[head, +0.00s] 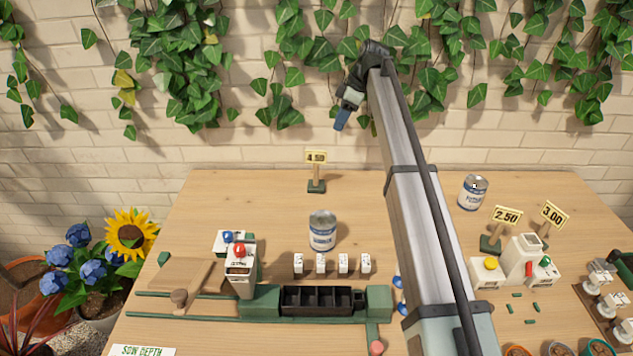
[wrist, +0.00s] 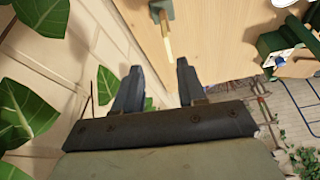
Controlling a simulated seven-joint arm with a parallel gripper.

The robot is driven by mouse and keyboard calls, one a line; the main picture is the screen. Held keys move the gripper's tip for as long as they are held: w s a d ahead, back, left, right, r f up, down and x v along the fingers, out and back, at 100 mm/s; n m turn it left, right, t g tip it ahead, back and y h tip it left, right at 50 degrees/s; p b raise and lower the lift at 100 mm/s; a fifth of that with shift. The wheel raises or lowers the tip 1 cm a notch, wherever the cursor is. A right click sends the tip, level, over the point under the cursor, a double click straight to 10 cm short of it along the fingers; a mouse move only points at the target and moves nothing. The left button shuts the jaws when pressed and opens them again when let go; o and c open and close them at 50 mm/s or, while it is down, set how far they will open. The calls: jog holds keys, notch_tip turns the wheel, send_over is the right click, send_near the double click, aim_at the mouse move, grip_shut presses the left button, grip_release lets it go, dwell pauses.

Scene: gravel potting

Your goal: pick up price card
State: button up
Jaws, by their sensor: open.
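A yellow price card (head: 316,157) reading 4.50 stands upright on a wooden post with a green base at the back of the table. Two more price cards, 2.50 (head: 507,216) and 3.00 (head: 554,214), stand at the right. My gripper (head: 341,123) is above and slightly right of the 4.50 card in the head view, apart from it. In the wrist view my gripper (wrist: 157,72) has its two fingers spread, with nothing between them. A green base (wrist: 160,9) and thin post (wrist: 167,42) show beyond the fingertips; the card's face cannot be read there.
A can (head: 322,231) stands mid-table, with several small white tags in front. A green rail device with a black tray (head: 317,300) lies nearer. Another can (head: 473,191) stands at right. The ivy-covered brick wall (head: 255,150) rises close behind the 4.50 card.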

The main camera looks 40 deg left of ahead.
aim_at(316, 151)
jog(key=shift+n, duration=0.3)
jog(key=shift+s+a+r+x, duration=0.15)
jog(key=shift+s+x, duration=0.25)
jog(key=shift+x, duration=1.95)
jog(key=shift+s+a+r+x, duration=0.15)
jog(key=shift+s+x, duration=0.2)
jog(key=shift+x, duration=1.95)
jog(key=shift+s+a+r+x, duration=0.15)
jog(key=shift+s+x, duration=0.25)
jog(key=shift+x, duration=1.95)
jog(key=shift+c, duration=0.4)
grip_shut()
